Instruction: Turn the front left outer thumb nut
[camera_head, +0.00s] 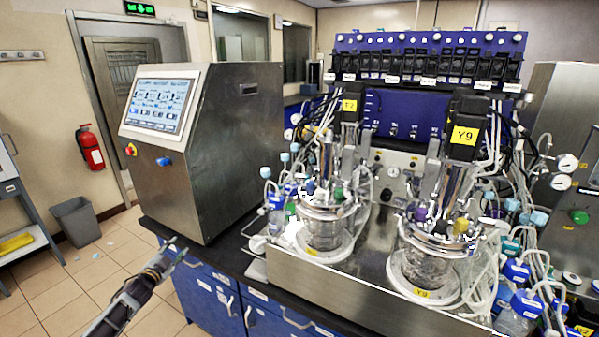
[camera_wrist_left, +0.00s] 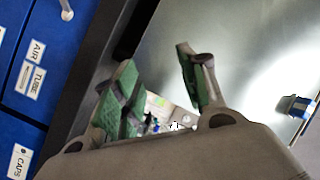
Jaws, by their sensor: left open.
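Two glass bioreactor vessels with metal head plates stand in a steel tray (camera_head: 350,296) on the bench. The left vessel (camera_head: 324,232) sits below the black motor marked T2, and the right vessel (camera_head: 428,262) below the one marked Y9 (camera_head: 464,134). The thumb nuts on the head plates are too small to tell apart. My left gripper (camera_head: 178,248) is open and empty, in front of the bench's left end, well left of the vessels. Its green-padded fingers (camera_wrist_left: 160,90) stand apart in the left wrist view. My right gripper is not in view.
A steel control cabinet (camera_head: 225,150) with a touchscreen (camera_head: 160,103) stands on the bench's left end. Blue drawers (camera_head: 205,290) lie below the dark bench edge. Tubing and blue-capped bottles (camera_head: 515,310) crowd the right. Open floor lies at left.

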